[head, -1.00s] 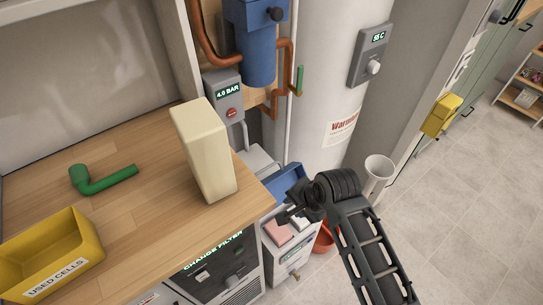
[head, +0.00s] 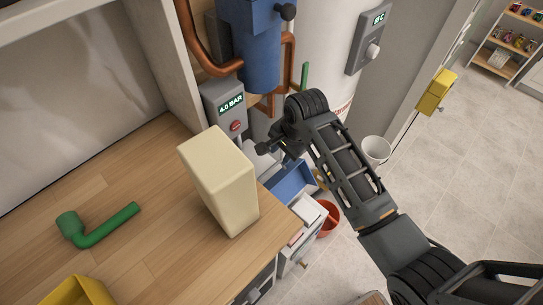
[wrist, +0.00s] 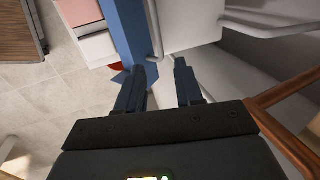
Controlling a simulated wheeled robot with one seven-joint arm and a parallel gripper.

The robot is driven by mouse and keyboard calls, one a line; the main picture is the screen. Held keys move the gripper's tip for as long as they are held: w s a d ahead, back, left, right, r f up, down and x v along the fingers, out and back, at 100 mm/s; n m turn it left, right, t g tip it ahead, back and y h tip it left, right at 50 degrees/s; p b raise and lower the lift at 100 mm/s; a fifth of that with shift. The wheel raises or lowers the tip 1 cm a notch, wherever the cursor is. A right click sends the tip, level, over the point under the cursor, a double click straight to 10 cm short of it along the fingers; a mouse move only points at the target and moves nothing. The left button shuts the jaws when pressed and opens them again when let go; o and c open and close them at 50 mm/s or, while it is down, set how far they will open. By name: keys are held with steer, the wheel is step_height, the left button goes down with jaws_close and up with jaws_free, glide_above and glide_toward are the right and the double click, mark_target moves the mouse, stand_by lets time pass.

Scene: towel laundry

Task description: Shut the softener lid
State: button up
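The softener looks to be the white cabinet (head: 309,216) just past the right end of the wooden counter; its top shows open compartments. A blue panel (head: 291,181), which looks like its raised lid, stands at the cabinet's far side. In the wrist view the blue panel (wrist: 127,28) runs down to near my left finger, and pink and white contents (wrist: 87,25) show left of it. My gripper (head: 268,148) is above and behind the blue panel. In the wrist view my gripper (wrist: 162,75) has its fingers apart with nothing between them; I cannot tell whether it touches the panel.
A tall cream box (head: 222,180) stands at the counter's edge, left of my arm. Copper pipes (head: 205,45) and a grey pressure box (head: 226,108) are behind my gripper. A red bucket (head: 328,218) and white bin (head: 375,151) stand on the floor. Open floor lies right.

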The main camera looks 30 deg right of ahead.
mark_target(275, 165)
steer(key=x, duration=0.7)
jaws_close()
stand_by(1.4)
